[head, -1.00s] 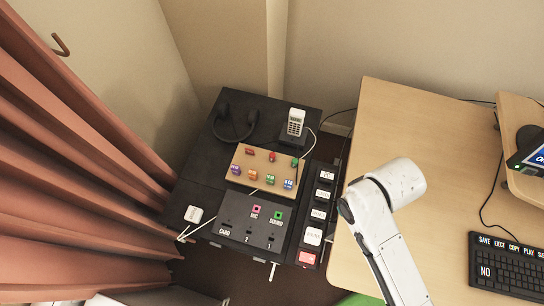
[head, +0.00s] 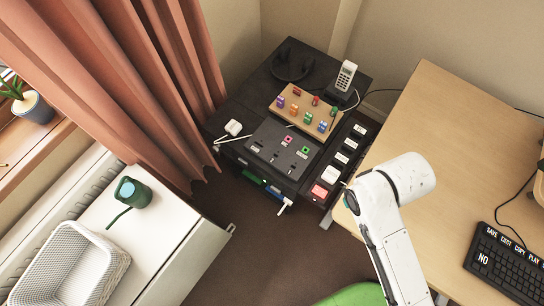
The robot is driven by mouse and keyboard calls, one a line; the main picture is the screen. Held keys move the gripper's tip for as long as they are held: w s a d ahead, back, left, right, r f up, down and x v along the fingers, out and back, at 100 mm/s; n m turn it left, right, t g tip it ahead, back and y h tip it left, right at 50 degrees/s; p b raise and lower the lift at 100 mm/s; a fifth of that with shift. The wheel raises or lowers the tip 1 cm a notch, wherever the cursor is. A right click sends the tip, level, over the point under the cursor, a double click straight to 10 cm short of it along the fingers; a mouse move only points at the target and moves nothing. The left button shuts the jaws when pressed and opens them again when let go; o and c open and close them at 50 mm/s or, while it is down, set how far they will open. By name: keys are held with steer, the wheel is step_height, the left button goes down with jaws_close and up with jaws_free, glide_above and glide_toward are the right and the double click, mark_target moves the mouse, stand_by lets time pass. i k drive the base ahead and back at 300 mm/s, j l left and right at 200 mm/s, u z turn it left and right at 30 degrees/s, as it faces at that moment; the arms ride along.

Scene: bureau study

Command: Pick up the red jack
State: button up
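The red jack (head: 315,100) appears as a small red piece at the back of a tan wooden board (head: 285,112), between an orange jack (head: 295,93) and a green one (head: 334,111). Purple, orange, green and blue jacks stand along the front of the board. The board lies on a black cabinet, behind a dark panel with sockets (head: 270,146). A white part of my arm shows at the right, over the desk edge and apart from the board. My gripper is not visible.
A white cabinet (head: 165,225) holds a basket and watering can. Dark floor lies between.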

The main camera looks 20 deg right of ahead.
mark_target(315, 102)
steer(key=i+j+z, duration=0.8)
